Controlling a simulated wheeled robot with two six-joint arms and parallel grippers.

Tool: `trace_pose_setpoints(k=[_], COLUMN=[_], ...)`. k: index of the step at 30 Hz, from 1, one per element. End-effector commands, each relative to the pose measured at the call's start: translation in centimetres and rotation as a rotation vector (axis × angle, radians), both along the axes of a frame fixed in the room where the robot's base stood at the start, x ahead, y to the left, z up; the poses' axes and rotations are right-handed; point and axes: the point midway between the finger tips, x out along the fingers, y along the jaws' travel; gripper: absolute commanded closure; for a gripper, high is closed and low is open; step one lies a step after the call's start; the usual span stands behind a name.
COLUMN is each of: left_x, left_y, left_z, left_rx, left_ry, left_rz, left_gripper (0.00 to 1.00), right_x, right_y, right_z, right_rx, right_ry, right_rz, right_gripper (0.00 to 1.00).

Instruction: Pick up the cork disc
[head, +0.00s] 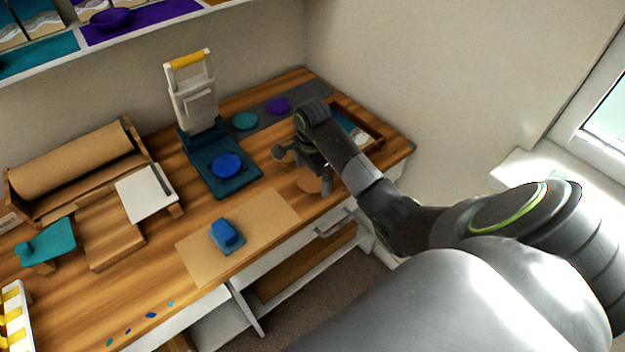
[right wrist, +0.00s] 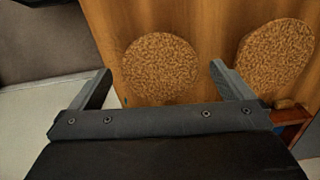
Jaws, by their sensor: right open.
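Two round, speckled brown cork discs lie on the wooden bench top in the right wrist view. One cork disc (right wrist: 160,67) sits ahead of and between the spread fingers of my right gripper (right wrist: 163,82). The other cork disc (right wrist: 272,62) lies to the right, beyond the right finger. In the head view my right gripper (head: 306,172) is over the right part of the bench, near its front edge, and a tan cork disc (head: 309,184) shows partly below it. The right gripper is open and holds nothing. My left gripper is not in view.
A dark teal press (head: 222,182) with a blue disc stands left of the gripper. Teal (head: 245,121) and purple (head: 278,105) discs lie on a grey mat behind. A framed tray (head: 352,128) is close behind my right arm. A blue block (head: 228,233) sits on a tan sheet.

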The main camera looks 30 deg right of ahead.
Motion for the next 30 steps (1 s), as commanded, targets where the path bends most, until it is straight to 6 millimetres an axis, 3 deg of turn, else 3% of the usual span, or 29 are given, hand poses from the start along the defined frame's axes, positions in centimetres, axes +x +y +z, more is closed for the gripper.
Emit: trace_pose_setpoints(k=[10, 21, 30], left_x=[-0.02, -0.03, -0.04], left_y=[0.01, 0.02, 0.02], left_z=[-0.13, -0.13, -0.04], left_rx=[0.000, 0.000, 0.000], left_ry=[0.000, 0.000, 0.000], left_rz=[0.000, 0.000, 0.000], left_gripper=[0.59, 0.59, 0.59], right_x=[0.01, 0.01, 0.00], right_y=[-0.01, -0.01, 0.00], right_z=[-0.06, -0.07, 0.00], right_rx=[0.000, 0.000, 0.000], right_ry=[0.000, 0.000, 0.000], right_rz=[0.000, 0.000, 0.000], right_gripper=[0.00, 0.47, 0.50])
